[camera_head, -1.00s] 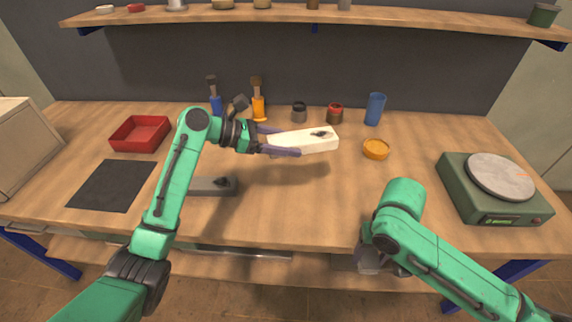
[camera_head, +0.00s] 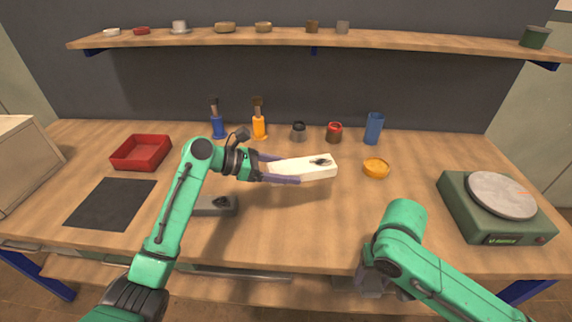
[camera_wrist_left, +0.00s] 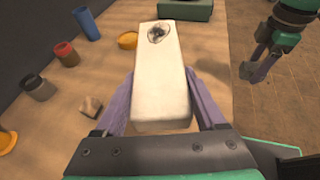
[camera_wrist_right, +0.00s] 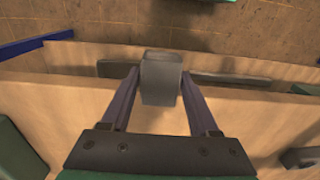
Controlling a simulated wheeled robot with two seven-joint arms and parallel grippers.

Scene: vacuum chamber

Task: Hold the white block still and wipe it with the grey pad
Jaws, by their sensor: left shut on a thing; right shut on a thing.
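The white block (camera_head: 308,169) is held level above the middle of the table, with a dark smudge near its far end. My left gripper (camera_head: 280,170) is shut on its near end; the left wrist view shows the block (camera_wrist_left: 162,85) between both fingers (camera_wrist_left: 162,112). My right gripper (camera_wrist_right: 160,100) is shut on the grey pad (camera_wrist_right: 161,75). In the head view the pad (camera_head: 372,284) hangs by the table's front edge, partly hidden by my right arm. It is well apart from the block.
A grey piece with a dark spot (camera_head: 216,205) lies on the table beside my left arm. A green scale (camera_head: 495,208) is at right, a red tray (camera_head: 141,152) at left.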

